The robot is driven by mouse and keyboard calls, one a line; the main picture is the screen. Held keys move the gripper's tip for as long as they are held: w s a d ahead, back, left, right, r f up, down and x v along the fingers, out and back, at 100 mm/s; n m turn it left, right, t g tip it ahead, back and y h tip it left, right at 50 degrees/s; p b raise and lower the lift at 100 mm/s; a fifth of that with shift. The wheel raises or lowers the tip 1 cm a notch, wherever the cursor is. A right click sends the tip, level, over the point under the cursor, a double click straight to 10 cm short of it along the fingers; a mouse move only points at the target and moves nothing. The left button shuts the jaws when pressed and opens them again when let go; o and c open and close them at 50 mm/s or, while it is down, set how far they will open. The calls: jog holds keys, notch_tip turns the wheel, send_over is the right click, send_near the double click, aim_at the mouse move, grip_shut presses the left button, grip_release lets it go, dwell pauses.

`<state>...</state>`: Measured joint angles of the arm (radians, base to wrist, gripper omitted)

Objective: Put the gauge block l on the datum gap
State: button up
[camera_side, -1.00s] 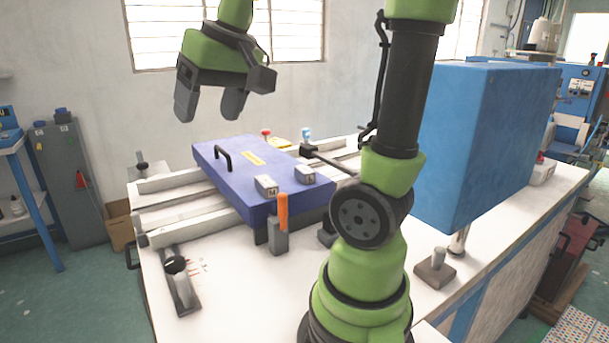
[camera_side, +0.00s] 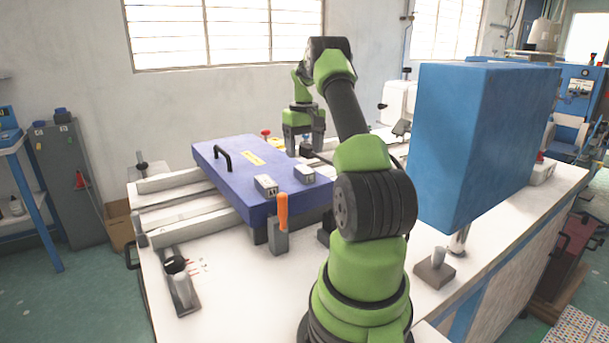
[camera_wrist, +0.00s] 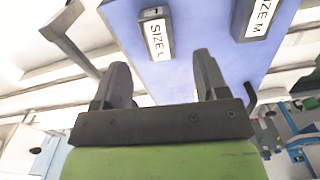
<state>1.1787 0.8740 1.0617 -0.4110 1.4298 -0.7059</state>
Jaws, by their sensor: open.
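Gauge block L (camera_side: 304,174) is a small grey block lying on the blue plate (camera_side: 228,183), near its right edge. In the wrist view the block (camera_wrist: 157,37) shows a white "SIZE L" label, just beyond and between my fingertips. A similar block M (camera_side: 265,186) lies on the plate to its left; its "SIZE M" label (camera_wrist: 257,17) shows in the wrist view. My gripper (camera_side: 304,149) is open and empty, pointing down behind the plate's right side. Its two fingers (camera_wrist: 160,65) are apart, touching neither block. I cannot make out the datum gap for certain.
The plate carries a black handle (camera_side: 222,158) and yellow label (camera_side: 252,157). An orange-handled clamp (camera_side: 282,212) stands at its front edge, and a lever clamp (camera_side: 180,282) at front left. A large blue box (camera_side: 480,140) blocks the right.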

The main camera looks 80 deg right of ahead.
aim_at(304, 169)
notch_tip(304, 169, down, 7)
jog(key=shift+d+r, duration=0.1)
jog(key=shift+r, duration=0.1)
grip_shut()
dwell(0.3)
